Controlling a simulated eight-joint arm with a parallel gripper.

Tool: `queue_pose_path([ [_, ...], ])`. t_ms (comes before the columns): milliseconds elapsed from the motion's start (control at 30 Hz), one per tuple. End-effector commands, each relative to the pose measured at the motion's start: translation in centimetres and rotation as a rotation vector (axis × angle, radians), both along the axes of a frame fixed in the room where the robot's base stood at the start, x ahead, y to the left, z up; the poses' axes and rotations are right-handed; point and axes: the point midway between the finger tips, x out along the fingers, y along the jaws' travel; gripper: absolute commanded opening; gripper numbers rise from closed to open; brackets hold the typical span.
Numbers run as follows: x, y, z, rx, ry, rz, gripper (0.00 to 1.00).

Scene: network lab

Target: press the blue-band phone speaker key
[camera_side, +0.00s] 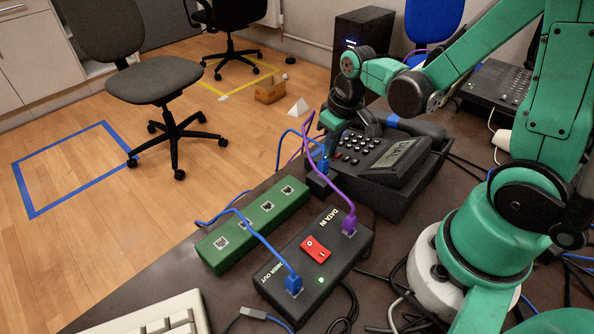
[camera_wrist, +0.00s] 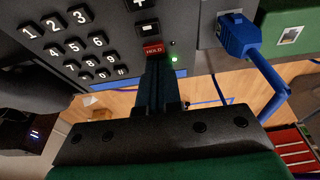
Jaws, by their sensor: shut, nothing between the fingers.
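The dark desk phone (camera_side: 368,158) sits on the table in the side view, with a keypad, a tilted display and a handset with a blue band (camera_side: 392,120). My gripper (camera_side: 331,143) is shut and empty, pointing down at the phone's near left edge. In the wrist view the shut fingers (camera_wrist: 158,82) reach up to just below the red HOLD key (camera_wrist: 153,48). A green light (camera_wrist: 174,58) glows beside that key. Number keys (camera_wrist: 72,48) are to the left. I cannot make out a speaker key; the fingers cover part of the panel. Whether they touch it is unclear.
A black box with a red switch (camera_side: 315,249) and a green port strip (camera_side: 253,225) lie in front of the phone. Blue and purple cables arch near my gripper. A blue plug (camera_wrist: 236,34) is right of the fingers. Another dark keyed device (camera_side: 497,83) stands behind.

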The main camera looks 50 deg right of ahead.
Motion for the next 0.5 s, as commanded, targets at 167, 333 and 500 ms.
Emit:
queue_pose_path([
  [167, -0.19, -0.06, -0.83, -0.014, -0.018, 0.002, 0.0],
  [333, -0.19, -0.08, -0.79, -0.016, -0.018, 0.004, 0.0],
  [500, -0.27, -0.1, -0.09, -0.015, -0.017, 0.004, 0.0],
])
